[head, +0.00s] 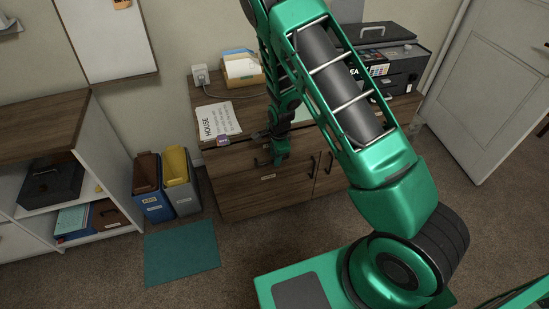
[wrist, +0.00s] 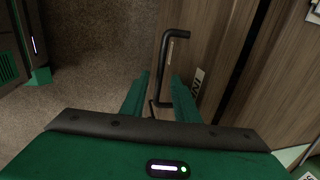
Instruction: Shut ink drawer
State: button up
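The ink drawer (wrist: 209,35) has a wooden front with a black bar handle (wrist: 166,60) and a white label, partly hidden, that seems to read INK (wrist: 197,82). My gripper (wrist: 160,78) is open, and part of the handle shows between its two green fingers in the wrist view. I cannot tell whether the fingers touch it. In the head view my gripper (head: 282,153) is at the front of the wooden cabinet (head: 240,196), and my arm hides much of the cabinet. How far the drawer stands out is unclear.
A paper headed HOUSE (head: 219,120) and a tray of papers (head: 243,69) are on the cabinet top. A printer (head: 400,69) stands at its right. Blue and grey bins (head: 152,190) stand at the left, behind a teal mat (head: 181,251) on the carpet.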

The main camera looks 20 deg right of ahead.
jog(key=shift+f, duration=0.45)
grip_shut()
jog(key=shift+w+r, duration=0.15)
jog(key=shift+w, duration=1.95)
grip_release()
jog(key=shift+w, duration=0.1)
